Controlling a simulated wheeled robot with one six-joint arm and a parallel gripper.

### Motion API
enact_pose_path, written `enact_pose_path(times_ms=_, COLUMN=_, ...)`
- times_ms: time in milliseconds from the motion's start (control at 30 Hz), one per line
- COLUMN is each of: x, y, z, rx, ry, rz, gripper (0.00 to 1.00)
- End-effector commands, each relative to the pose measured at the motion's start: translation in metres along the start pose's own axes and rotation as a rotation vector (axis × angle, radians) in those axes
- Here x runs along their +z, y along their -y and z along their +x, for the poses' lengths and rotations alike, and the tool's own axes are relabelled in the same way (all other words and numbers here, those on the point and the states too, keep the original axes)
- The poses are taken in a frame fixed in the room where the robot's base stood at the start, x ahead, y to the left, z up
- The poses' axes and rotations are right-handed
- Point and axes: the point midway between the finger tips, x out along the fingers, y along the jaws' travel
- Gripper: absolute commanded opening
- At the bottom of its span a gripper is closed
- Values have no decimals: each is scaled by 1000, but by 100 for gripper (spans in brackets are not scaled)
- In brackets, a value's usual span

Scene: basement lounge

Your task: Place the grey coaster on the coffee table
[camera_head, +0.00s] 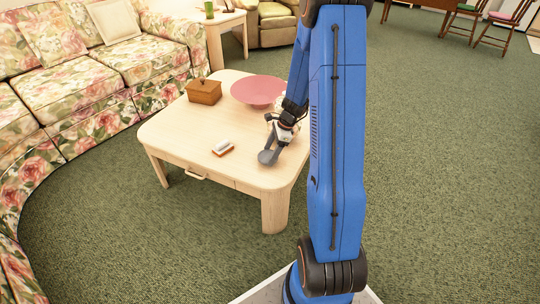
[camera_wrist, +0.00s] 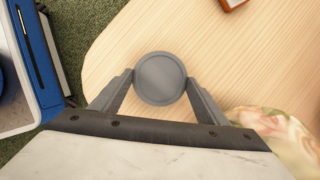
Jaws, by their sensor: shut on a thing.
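The grey coaster (camera_wrist: 160,80) is a round disc with a raised rim. In the wrist view it sits between the two fingers of my gripper (camera_wrist: 160,88), which is shut on its sides. In the head view the coaster (camera_head: 267,157) shows at the tips of my gripper (camera_head: 270,147), over the near right part of the coffee table (camera_head: 205,130). The table is pale wood with rounded corners. I cannot tell whether the coaster touches the tabletop or is slightly above it.
On the table are a pink bowl (camera_head: 257,90), a brown lidded box (camera_head: 204,92) and a small white-and-orange item (camera_head: 223,149). A floral sofa (camera_head: 90,75) curves along the left. The table's front left is clear.

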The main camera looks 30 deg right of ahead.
Motion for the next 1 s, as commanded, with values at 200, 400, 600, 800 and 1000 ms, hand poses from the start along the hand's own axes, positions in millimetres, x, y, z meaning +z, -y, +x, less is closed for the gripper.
enact_pose_path(times_ms=200, x=-8, y=0, z=18, rx=1, ry=0, rz=0, gripper=47)
enact_pose_path(times_ms=400, x=-7, y=0, z=18, rx=0, ry=0, rz=0, gripper=47)
enact_pose_path(times_ms=600, x=-8, y=0, z=20, rx=0, ry=0, rz=0, gripper=85)
enact_pose_path(times_ms=800, x=-8, y=0, z=20, rx=0, ry=0, rz=0, gripper=87)
enact_pose_path(times_ms=1000, x=-7, y=0, z=16, rx=-1, ry=0, rz=-1, gripper=87)
